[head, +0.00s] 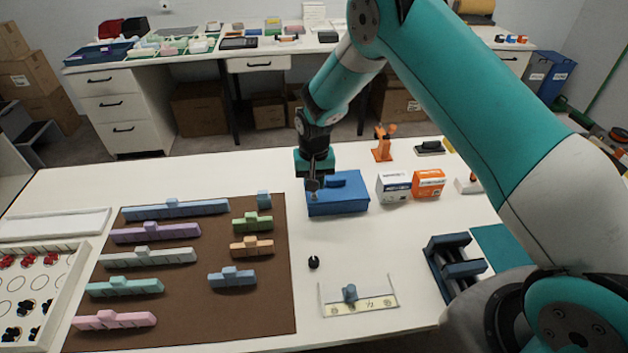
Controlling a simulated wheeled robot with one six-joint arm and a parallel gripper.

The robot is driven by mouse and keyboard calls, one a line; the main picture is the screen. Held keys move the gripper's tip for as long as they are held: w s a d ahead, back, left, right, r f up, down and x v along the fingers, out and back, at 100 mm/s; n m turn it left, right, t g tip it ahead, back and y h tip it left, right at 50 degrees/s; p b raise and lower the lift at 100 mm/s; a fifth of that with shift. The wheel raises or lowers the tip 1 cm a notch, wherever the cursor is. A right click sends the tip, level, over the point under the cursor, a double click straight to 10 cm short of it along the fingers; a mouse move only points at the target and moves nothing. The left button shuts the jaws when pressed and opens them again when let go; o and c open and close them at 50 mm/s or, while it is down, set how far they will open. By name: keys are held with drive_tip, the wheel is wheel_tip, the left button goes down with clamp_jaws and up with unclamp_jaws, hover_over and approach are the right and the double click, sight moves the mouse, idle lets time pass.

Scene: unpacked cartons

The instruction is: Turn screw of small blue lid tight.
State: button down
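A small blue box with a blue lid (347,190) stands on the white table near the middle of the head view. A darker raised part, like a handle, shows on top of the lid. My gripper (313,188) points down over the left part of the lid. Its tip appears at or just above the lid's surface; I cannot tell whether it touches. Any screw under it is hidden or too small to make out. The fingers are too small to show whether they are open or shut.
White (393,188) and orange (429,184) boxes stand just right of the blue box. An orange stand (383,143) is behind. A brown mat (190,275) with several coloured blocks lies left. A black knob (313,262) and a clear holder (360,305) stand in front.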

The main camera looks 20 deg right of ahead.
drive_tip(key=shift+f, duration=0.15)
drive_tip(key=m, duration=0.5)
drive_tip(key=shift+b, duration=0.35)
drive_tip(key=m, duration=1)
drive_tip(key=shift+b, duration=0.4)
drive_tip(key=m, duration=0.5)
drive_tip(key=shift+n, duration=1)
drive_tip(key=shift+r+p, duration=1.3)
drive_tip(key=shift+r, duration=1)
